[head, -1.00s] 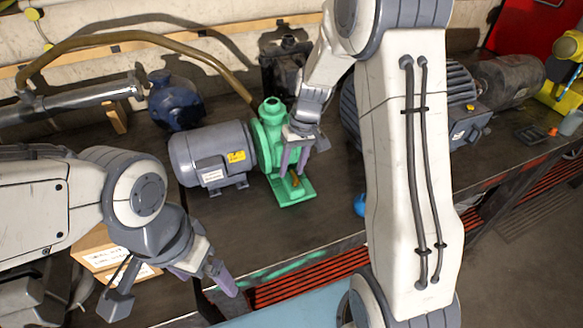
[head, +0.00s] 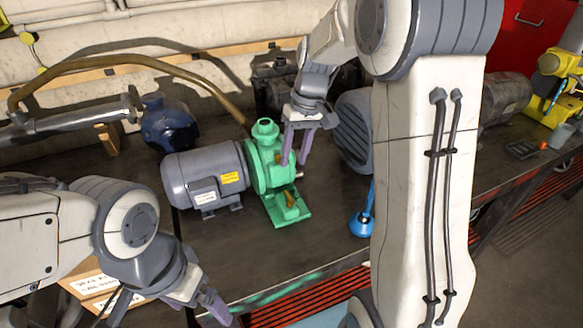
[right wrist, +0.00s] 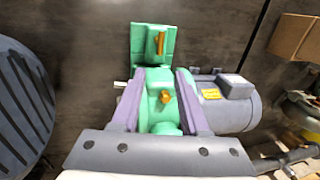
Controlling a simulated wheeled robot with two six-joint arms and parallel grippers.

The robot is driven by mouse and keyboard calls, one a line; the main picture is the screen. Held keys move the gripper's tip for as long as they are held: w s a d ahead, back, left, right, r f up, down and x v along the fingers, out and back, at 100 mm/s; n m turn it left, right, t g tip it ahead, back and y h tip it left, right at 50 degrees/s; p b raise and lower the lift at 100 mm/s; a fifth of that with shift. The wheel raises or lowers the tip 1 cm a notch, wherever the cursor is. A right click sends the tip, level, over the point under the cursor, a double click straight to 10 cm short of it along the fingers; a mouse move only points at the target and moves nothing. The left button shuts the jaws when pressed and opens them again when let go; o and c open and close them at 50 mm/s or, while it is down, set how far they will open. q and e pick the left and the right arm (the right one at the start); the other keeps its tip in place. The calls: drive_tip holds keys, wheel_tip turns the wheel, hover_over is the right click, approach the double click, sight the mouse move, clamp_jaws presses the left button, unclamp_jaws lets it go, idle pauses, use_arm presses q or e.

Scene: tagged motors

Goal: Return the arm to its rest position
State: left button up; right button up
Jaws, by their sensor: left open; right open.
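My right gripper (head: 296,162) is open and empty beside the upper part of a green pump (head: 264,175). In the right wrist view its two purple fingers (right wrist: 158,85) appear on either side of the pump body (right wrist: 158,110); I cannot tell the exact gap. The pump is joined to a grey motor (head: 205,178) with yellow and white labels. A small orange-yellow piece (head: 290,198) is on the pump's base. My left gripper (head: 165,308) is open at the lower left, low in front of the bench, with nothing visible between its fingers.
The dark bench (head: 325,225) is clear just right of the pump. A blue round-based object (head: 362,224) stands near its front edge, beside my right arm. A large ribbed grey motor (head: 355,125) is partly hidden behind that arm. Cardboard boxes (head: 90,287) are at lower left.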

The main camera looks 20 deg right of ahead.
drive_tip(key=shift+r, duration=0.2)
idle(0.3)
drive_tip(key=s+a+n, duration=0.3)
drive_tip(key=s+a, duration=0.6)
drive_tip(key=a, duration=0.2)
drive_tip(key=s+a+f+n, duration=0.1)
drive_tip(key=s+a, duration=0.1)
drive_tip(key=s, duration=0.6)
drive_tip(key=s+a+f+n+h, duration=0.1)
drive_tip(key=s+a+n, duration=0.1)
drive_tip(key=s, duration=0.6)
drive_tip(key=shift+s+a+n, duration=0.15)
drive_tip(key=shift+a+n, duration=0.15)
drive_tip(key=shift+a, duration=0.2)
